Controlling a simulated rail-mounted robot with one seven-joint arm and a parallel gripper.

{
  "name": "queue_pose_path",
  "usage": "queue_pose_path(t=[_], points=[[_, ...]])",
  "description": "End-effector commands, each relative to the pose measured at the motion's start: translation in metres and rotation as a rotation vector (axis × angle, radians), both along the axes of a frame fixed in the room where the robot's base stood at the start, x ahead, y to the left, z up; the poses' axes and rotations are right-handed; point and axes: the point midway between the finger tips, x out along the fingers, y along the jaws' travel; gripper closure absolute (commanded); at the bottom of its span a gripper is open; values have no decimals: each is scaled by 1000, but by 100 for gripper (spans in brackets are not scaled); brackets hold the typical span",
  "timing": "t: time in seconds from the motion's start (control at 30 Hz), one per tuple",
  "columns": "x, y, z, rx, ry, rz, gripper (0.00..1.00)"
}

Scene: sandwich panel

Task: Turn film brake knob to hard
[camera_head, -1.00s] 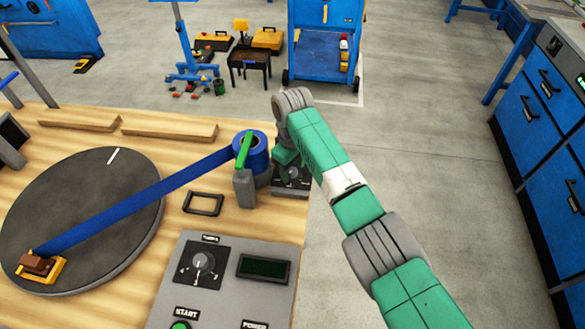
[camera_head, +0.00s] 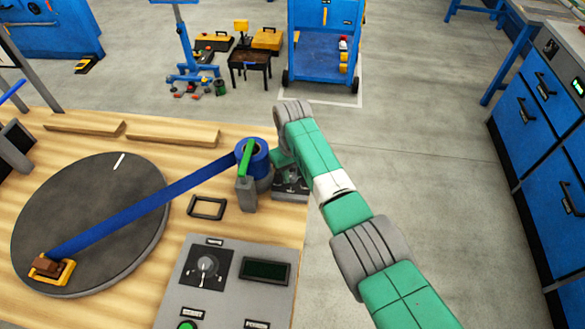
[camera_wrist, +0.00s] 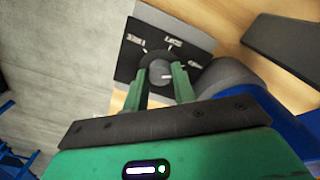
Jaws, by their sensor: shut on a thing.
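The film brake knob (camera_wrist: 158,71) is a round grey knob on a black plate (camera_wrist: 131,62) in the wrist view. A short white line shows on it, pointing to the right. Several white marks with labels sit around it, too blurred to read. My gripper (camera_wrist: 160,80) is shut on the knob, one green finger on each side. There my arm hides the knob and most of my gripper (camera_head: 284,172).
The blue film runs from the roll to a dark round turntable (camera_head: 90,205). A grey post with a green lever (camera_head: 246,160) stands close left of my gripper. A control panel (camera_head: 228,308) with another knob (camera_head: 207,265) is nearer. Right of the table is open floor.

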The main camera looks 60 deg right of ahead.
Motion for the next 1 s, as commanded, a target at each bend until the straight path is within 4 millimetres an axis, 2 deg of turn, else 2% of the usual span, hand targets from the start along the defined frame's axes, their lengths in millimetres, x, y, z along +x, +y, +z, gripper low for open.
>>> queue_pose_path(t=[0.13,0.17,0.27,0.57,0.83,1.0], points=[[0,0,0,-1,-1,1,97],[0,0,0,-1,-2,1,72],[0,0,0,-1,-1,2,52],[0,0,4,-1,-2,4,52],[1,-1,57,-3,-3,3,52],[0,0,76,-1,-1,3,52]])
